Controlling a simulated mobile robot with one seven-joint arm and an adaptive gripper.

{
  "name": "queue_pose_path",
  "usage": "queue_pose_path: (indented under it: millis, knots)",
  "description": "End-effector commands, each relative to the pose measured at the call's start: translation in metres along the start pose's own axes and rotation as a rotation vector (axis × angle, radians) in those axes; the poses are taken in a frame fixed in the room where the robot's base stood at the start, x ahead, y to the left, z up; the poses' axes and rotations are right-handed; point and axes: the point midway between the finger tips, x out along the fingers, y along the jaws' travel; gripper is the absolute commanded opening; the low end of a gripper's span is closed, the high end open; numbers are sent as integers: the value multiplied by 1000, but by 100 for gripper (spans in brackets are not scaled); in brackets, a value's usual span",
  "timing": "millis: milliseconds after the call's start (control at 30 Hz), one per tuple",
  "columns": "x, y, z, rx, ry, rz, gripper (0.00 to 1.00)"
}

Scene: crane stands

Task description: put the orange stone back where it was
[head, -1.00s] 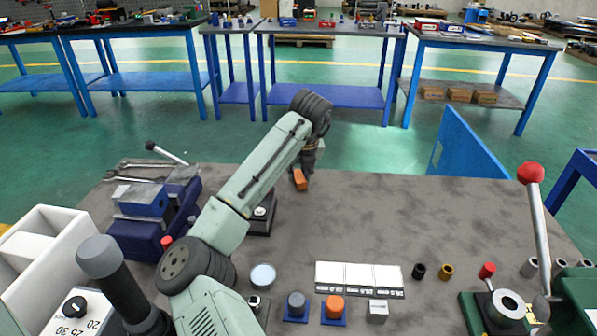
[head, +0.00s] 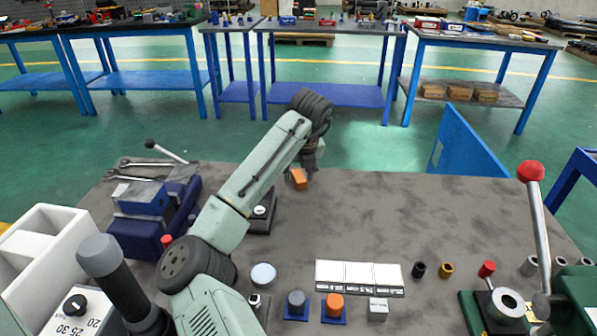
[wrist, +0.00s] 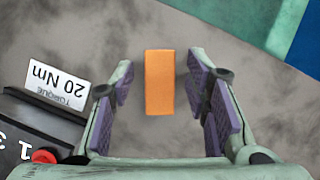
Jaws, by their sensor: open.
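The orange stone (head: 299,179) is a plain rectangular block near the far edge of the grey table, under my gripper (head: 309,172). In the wrist view the orange stone (wrist: 160,82) stands between the purple pads of my gripper (wrist: 160,84). The gripper is open, with a visible gap between the stone and each pad. The stone's underside is hidden, so its contact with the table cannot be seen clearly.
A black torque box with a 20 Nm label (wrist: 58,84) is close to the left finger. A blue vise (head: 145,205) stands left of my arm. White label cards (head: 360,277) and small cylinders lie in front. The table's middle right is clear.

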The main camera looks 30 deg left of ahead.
Motion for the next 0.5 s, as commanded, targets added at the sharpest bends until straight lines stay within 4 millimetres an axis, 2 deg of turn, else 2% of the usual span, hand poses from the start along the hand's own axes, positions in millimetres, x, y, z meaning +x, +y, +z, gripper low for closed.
queue_pose_path:
  millis: [167,500]
  knots:
    - [-23,-1,1,1,-4,-1,43]
    - [-94,-1,0,1,-3,-1,43]
